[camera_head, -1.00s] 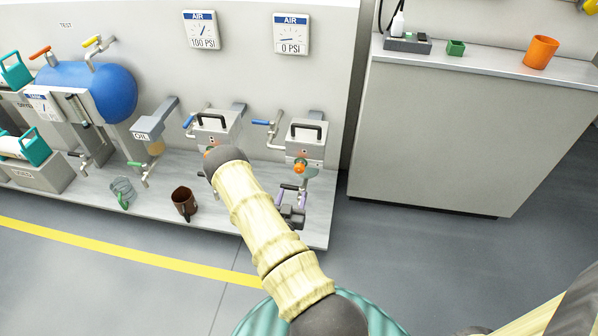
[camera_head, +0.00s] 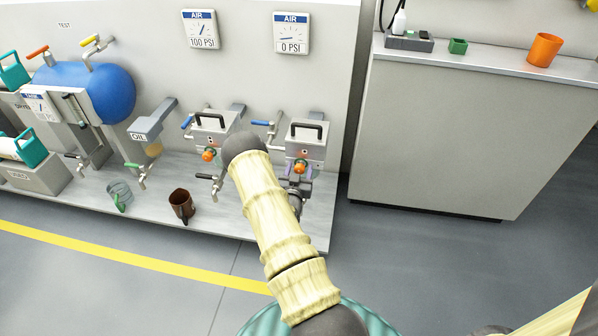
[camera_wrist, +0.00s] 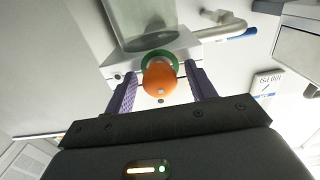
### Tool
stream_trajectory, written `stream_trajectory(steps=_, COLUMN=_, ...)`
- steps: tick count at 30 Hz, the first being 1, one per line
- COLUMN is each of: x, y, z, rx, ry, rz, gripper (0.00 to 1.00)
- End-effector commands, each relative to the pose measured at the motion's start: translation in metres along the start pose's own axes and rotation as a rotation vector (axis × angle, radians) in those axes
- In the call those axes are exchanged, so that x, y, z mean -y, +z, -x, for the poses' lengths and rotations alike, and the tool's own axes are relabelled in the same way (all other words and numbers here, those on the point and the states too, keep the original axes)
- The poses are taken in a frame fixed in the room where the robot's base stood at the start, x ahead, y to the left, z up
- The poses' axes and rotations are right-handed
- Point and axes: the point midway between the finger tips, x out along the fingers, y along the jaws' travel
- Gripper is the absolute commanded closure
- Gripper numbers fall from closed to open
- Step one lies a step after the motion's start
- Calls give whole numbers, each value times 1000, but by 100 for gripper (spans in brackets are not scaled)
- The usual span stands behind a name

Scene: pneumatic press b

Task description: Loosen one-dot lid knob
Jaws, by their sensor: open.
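The right lid box (camera_head: 316,147) has a black handle and an orange lid knob (camera_head: 300,166) on its front. My gripper (camera_head: 299,176) is at this knob, with its lower part hidden by my arm. In the wrist view the orange knob (camera_wrist: 160,80), with a green ring (camera_wrist: 150,58) behind it, sits between the two purple fingers of my gripper (camera_wrist: 160,74). The fingers are open, with a small gap on each side. A similar left lid box (camera_head: 228,130) has its own orange knob (camera_head: 208,155). The dot marks are too small to tell surely.
Blue-handled valves (camera_head: 262,123) stand beside the boxes. A grey cabinet (camera_head: 450,140) stands at right, bearing an orange cup (camera_head: 543,50). The floor between is clear.

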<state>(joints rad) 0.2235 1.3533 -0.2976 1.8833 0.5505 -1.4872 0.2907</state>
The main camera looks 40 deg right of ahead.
Motion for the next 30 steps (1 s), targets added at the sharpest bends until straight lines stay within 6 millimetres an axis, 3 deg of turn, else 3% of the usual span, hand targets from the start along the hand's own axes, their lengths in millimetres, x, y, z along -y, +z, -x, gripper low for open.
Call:
stream_trajectory(steps=3, x=0, y=0, z=0, rx=0, ry=0, rz=0, gripper=48)
stream_trajectory(steps=9, x=0, y=0, z=0, rx=0, ry=0, rz=0, gripper=88)
stream_trajectory(steps=10, x=0, y=0, z=0, rx=0, ry=0, rz=0, gripper=89)
stream_trajectory(steps=22, x=1, y=0, z=1, rx=0, ry=-3, rz=50, gripper=89)
stream_trajectory(steps=30, x=2, y=0, z=1, rx=2, ry=-3, rz=199, gripper=89)
